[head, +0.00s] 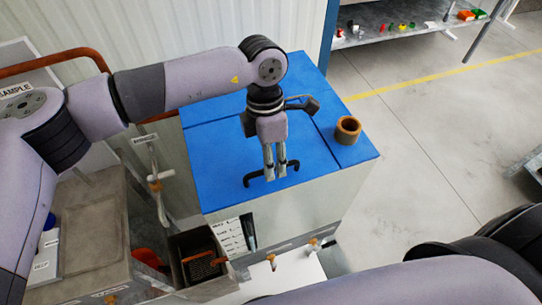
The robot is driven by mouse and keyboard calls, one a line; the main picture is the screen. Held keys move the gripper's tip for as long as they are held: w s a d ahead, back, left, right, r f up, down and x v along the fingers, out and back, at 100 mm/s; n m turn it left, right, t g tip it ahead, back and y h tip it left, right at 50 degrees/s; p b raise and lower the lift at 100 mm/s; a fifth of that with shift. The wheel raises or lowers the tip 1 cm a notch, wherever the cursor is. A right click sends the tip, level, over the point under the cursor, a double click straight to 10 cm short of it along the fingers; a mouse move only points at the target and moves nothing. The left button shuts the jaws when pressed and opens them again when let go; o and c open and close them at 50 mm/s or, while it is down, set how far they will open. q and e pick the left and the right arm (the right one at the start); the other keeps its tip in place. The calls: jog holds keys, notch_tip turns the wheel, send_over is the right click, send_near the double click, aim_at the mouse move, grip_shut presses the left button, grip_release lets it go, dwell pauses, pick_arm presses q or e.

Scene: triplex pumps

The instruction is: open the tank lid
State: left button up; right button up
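The tank (300,215) is a pale box with a blue lid (225,160) on top, lying flat and closed. A black bar handle (254,180) sits near the lid's front edge. My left gripper (275,177) points down over the handle, its two fingers close together with a narrow gap. The fingers hide the handle's middle, and both handle ends show beside them. I cannot tell whether the fingers are around the handle, touching it or just above it. My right arm crosses the lower right, and its gripper is out of view.
A brown ring-shaped roll (348,130) stands on the blue top at the right. Pipes and a valve (155,180) are left of the tank. A dark open bin (200,260) stands at its front left. A shelf with small parts (405,35) is at the back right.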

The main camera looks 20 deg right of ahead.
pick_arm(q)
grip_shut()
dwell(0.8)
